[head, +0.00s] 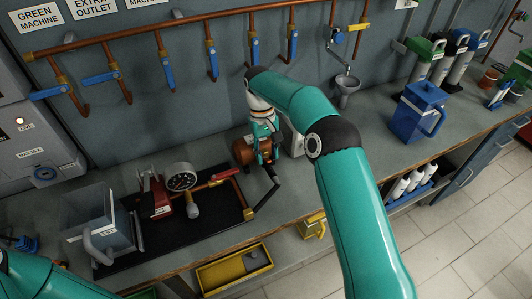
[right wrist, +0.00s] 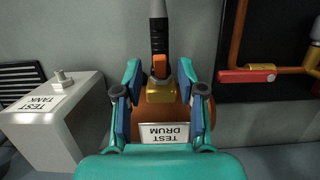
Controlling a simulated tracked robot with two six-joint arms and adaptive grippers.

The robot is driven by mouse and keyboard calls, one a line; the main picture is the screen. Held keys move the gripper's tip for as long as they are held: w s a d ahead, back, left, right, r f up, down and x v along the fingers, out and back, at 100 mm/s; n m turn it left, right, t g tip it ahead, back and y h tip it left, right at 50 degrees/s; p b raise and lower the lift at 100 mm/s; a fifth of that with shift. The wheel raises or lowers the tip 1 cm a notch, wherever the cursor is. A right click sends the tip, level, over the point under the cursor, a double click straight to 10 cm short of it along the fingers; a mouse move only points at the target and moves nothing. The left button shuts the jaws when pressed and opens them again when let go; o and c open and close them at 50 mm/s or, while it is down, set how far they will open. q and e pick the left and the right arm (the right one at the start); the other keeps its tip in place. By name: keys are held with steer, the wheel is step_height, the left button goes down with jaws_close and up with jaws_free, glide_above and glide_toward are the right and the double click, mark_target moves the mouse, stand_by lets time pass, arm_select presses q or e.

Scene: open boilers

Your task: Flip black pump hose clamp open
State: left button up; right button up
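In the right wrist view, a black hose (right wrist: 158,30) runs into a yellow fitting (right wrist: 160,91) on the orange-brown test drum (right wrist: 185,115). A small orange piece (right wrist: 159,66), perhaps the clamp, sits where hose and fitting meet. My right gripper (right wrist: 160,74) is open, with one finger on each side of the fitting and small gaps beside it. In the head view, my right gripper (head: 266,148) is at the drum (head: 243,152) and partly hides it. The black hose (head: 268,195) shows below it. My left gripper is out of view.
A black tray (head: 150,245) with a gauge (head: 181,178) and copper pipe is left of the drum. A white test tank (right wrist: 55,135) stands beside the drum. A blue jug (head: 412,115) stands farther right. Copper pipes with blue levers (head: 168,74) line the wall.

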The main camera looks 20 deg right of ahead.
steer(key=s+v, duration=0.2)
steer(key=v, duration=0.7)
steer(key=shift+r, duration=0.45)
steer(key=t+b, duration=0.7)
steer(key=b, duration=0.5)
glide_toward(264, 159)
steer(key=f, duration=0.4)
steer(key=w+f, duration=0.1)
steer(key=f, duration=0.1)
steer(key=shift+d+f, duration=0.3)
steer(key=shift+f, duration=0.05)
jaws_close()
